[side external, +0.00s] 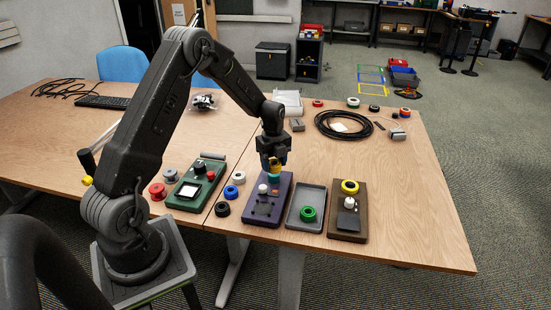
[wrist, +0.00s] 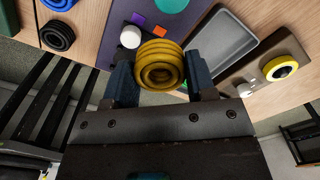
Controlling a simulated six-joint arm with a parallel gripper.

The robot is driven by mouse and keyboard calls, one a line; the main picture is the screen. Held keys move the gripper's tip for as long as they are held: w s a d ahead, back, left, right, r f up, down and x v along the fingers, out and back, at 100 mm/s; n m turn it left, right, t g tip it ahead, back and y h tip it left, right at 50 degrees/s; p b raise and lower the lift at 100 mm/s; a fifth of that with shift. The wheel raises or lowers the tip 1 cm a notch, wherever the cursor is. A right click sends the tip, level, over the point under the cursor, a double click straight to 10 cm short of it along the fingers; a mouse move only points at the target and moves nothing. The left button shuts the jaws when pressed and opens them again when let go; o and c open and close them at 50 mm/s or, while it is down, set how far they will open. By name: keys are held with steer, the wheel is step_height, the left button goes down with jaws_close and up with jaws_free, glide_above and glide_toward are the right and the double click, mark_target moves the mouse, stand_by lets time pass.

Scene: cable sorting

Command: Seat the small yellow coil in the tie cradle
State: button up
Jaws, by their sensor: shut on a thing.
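My gripper (side external: 275,160) is shut on a small yellow coil (wrist: 159,64), which sits between the two fingers in the wrist view. In the side view the coil is partly hidden by the fingers. It is above the far end of the purple panel (side external: 262,213), over a round teal part (side external: 273,178). The teal part also shows at the top edge of the wrist view (wrist: 172,4). I cannot tell for sure which part is the tie cradle, or whether the coil touches the teal part. Another yellow coil (side external: 350,187) sits on the brown panel (side external: 347,226).
A grey tray (side external: 293,224) with a green coil (side external: 308,213) lies right of the purple panel. A white knob (side external: 263,189) stands on that panel. Blue (side external: 231,192) and black (side external: 222,209) coils lie left, near a green panel (side external: 186,203). The front right table is clear.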

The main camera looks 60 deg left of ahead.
glide_above(263, 208)
steer(key=f, duration=0.1)
steer(key=shift+f, duration=1.55)
steer(key=shift+f, duration=1.4)
steer(key=shift+f, duration=0.3)
stand_by(0.4)
steer(key=o, duration=1)
steer(key=shift+o, duration=0.4)
